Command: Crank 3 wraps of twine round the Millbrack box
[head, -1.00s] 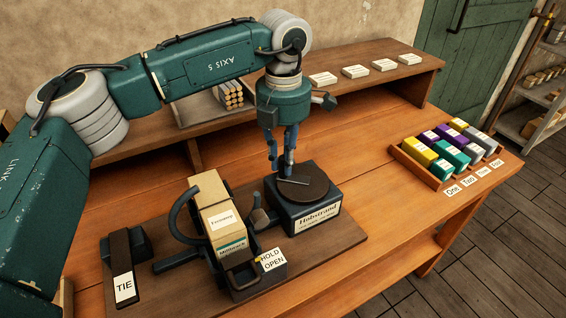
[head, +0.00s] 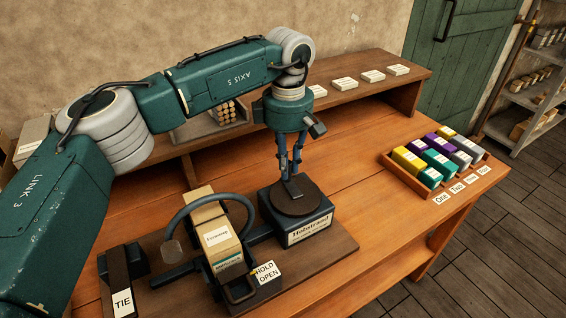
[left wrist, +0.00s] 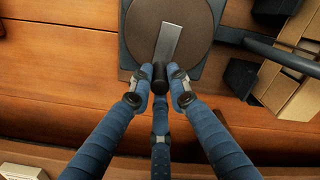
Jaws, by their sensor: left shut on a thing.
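The Millbrack box (head: 213,238), tan with a white label and a teal band, sits tilted in the press; its side also shows in the left wrist view (left wrist: 298,92). A dark ring (head: 205,197) arches over it, with a grey round piece (head: 172,251) at its left end. The Hubstrand unit (head: 296,228) carries a brown round wheel (head: 305,203) with a grey crank bar (left wrist: 168,42). My left gripper (head: 290,179) is shut on the black crank knob (left wrist: 159,74). I cannot make out twine on the box. My right gripper is out of view.
A TIE lever (head: 118,270) stands left of the press and a HOLD OPEN label (head: 266,272) at its front. A tray of coloured blocks (head: 390,163) is at the right. A raised shelf (head: 345,98) runs behind. The table between press and tray is clear.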

